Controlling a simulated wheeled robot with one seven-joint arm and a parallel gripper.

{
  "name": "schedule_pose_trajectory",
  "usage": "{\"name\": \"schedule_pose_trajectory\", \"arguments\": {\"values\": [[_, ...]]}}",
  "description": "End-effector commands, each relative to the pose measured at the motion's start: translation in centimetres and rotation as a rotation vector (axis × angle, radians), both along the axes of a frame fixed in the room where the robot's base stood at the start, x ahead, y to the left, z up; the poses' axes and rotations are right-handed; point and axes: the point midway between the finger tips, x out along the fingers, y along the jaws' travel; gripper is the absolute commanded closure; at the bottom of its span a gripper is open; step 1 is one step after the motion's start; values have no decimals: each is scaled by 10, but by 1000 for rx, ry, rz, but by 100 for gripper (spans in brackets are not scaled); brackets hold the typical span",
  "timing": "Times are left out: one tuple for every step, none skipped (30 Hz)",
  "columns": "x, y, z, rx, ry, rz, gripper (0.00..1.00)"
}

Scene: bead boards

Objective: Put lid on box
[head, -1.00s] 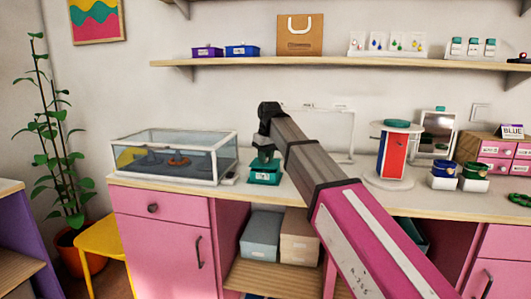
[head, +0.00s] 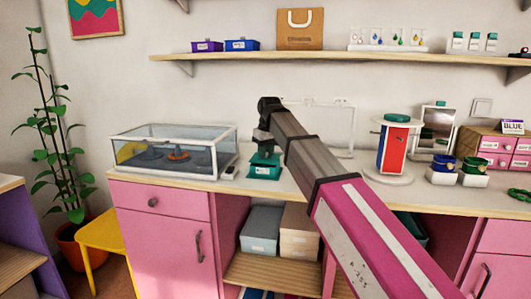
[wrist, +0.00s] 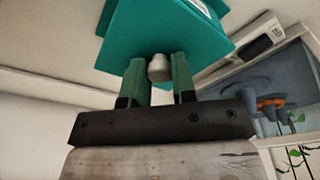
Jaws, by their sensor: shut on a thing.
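A small teal box (head: 264,173) with a white label stands on the counter, right of the glass display case. My gripper (head: 262,147) points down just above it. In the wrist view, my gripper (wrist: 158,64) has its two green fingers shut on a pale grey knob (wrist: 159,70). The knob belongs to the teal lid (wrist: 165,35), which fills the top of that view. In the head view the lid and box are small and close together, and I cannot tell whether the lid rests fully on the box.
The glass display case (head: 225,160) stands close on the left. A stand with a red and blue panel (head: 393,150), a mirror (head: 437,130) and pink drawers (head: 490,148) are to the right. A shelf (head: 340,57) runs above. The counter's front edge is near.

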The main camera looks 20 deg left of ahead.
Motion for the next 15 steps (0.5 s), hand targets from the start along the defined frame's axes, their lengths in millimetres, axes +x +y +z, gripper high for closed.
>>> {"name": "schedule_pose_trajectory", "arguments": {"values": [[0,0,0,0,0,0,98],[0,0,0,0,0,0,98],[0,0,0,0,0,0,98],[0,0,0,0,0,0,98],[0,0,0,0,0,0,98],[0,0,0,0,0,0,98],[0,0,0,0,0,0,98],[0,0,0,0,0,0,98],[0,0,0,0,0,0,98],[0,0,-1,0,0,0,98],[0,0,-1,0,0,0,98],[0,0,-2,0,0,0,98],[0,0,-2,0,0,0,98],[0,0,-3,0,0,0,98],[0,0,-4,0,0,0,98]]}}
